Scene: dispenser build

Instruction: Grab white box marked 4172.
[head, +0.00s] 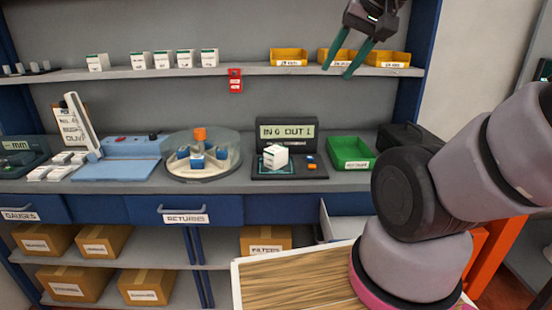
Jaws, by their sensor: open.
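Several small white boxes with green tops stand upright on the upper shelf: one (97,62) apart at the left, then a row with a box (139,61), another (162,60), another (185,58) and one (209,58) at the right end. Another white box (275,157) sits on the black dispenser unit (290,177) on the counter, tilted in view. The print on all of them is too small to read, so I cannot tell which is 4172. My gripper (337,72) is open and empty, its teal fingers pointing down in front of the shelf's right part, by the yellow bins.
The unit's display (287,132) reads "IN 0 OUT 1". Yellow bins (289,58) stand on the upper shelf (250,69); a red tag (235,81) hangs from its edge. An open drawer (343,228) juts out.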

